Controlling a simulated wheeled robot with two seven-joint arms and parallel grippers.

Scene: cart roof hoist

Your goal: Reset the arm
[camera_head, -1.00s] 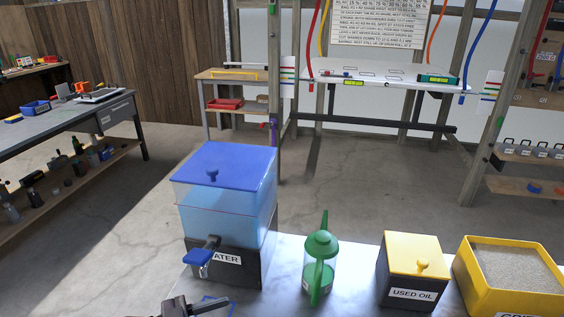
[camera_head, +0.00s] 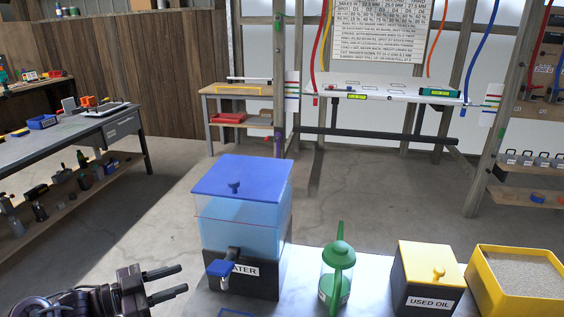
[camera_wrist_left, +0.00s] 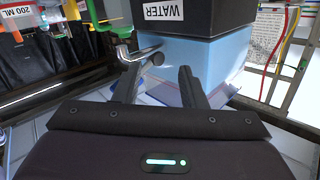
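My left gripper (camera_head: 165,281) shows at the lower left of the head view, in front of and to the left of the water tank (camera_head: 240,222). Its two dark fingers are apart with nothing between them. They also show apart in the left wrist view (camera_wrist_left: 160,88), with the water tank (camera_wrist_left: 190,65) beyond them. The tank has a blue lid, a clear body with blue water, a black base and a tap with a blue handle (camera_head: 220,268). My right gripper is not in view.
A green-topped bottle (camera_head: 338,275), a used oil box (camera_head: 428,280) with a yellow lid and a yellow bin of grit (camera_head: 480,295) stand on the metal bench right of the tank. A grey workbench (camera_head: 75,145) is at the left. Open floor lies behind the tank.

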